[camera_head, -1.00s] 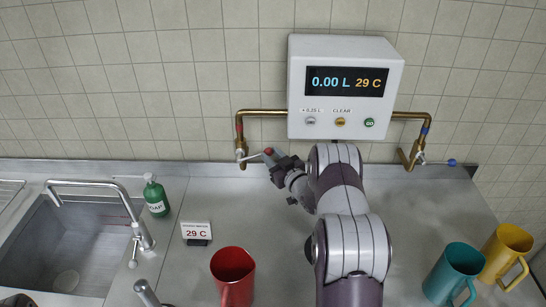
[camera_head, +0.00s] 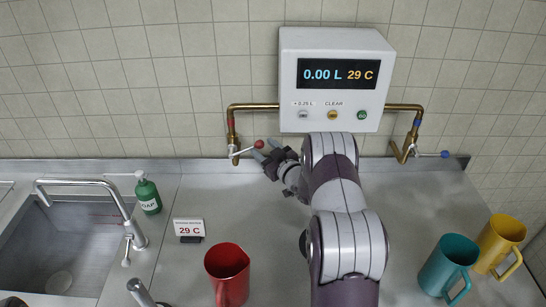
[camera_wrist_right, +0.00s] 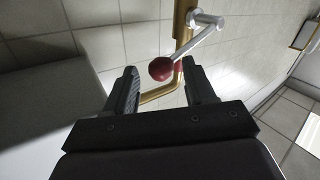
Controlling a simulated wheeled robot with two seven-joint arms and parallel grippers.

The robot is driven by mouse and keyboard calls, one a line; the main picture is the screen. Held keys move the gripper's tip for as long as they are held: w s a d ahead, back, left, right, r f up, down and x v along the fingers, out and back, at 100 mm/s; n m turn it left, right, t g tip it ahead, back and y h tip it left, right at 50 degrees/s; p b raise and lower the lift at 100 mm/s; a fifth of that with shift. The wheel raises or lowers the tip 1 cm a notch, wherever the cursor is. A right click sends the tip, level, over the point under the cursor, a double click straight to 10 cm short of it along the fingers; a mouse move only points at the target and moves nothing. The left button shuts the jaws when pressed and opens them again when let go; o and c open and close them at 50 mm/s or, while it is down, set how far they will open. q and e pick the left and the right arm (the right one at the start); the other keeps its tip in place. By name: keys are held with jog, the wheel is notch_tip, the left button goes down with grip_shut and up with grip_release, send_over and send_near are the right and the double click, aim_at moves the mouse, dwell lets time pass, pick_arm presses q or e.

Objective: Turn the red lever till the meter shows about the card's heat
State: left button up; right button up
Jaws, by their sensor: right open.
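The red lever (camera_head: 259,144) is a red knob on a grey rod from the left brass pipe's valve. In the right wrist view the red knob (camera_wrist_right: 161,68) sits just beyond and between the fingertips. My right gripper (camera_head: 266,156) is open just in front of the knob; its dark fingers show in the right wrist view (camera_wrist_right: 165,88). It holds nothing. The meter (camera_head: 339,75) on the white wall box reads 0.00 L and 29 C. The card (camera_head: 189,229) on the counter reads 29 C. My left gripper is not in view.
A blue-knobbed lever (camera_head: 445,154) is on the right pipe. A red jug (camera_head: 228,272) stands at the counter front, teal (camera_head: 447,266) and yellow (camera_head: 502,243) jugs at right. A soap bottle (camera_head: 148,193) stands by the sink (camera_head: 62,245). The counter's middle left is clear.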

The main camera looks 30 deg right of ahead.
jog(key=s+b, duration=0.4)
jog(key=s, duration=0.7)
jog(key=shift+s+d+r, duration=0.2)
jog(key=shift+s+d, duration=0.05)
jog(key=shift+s, duration=0.15)
dwell(0.7)
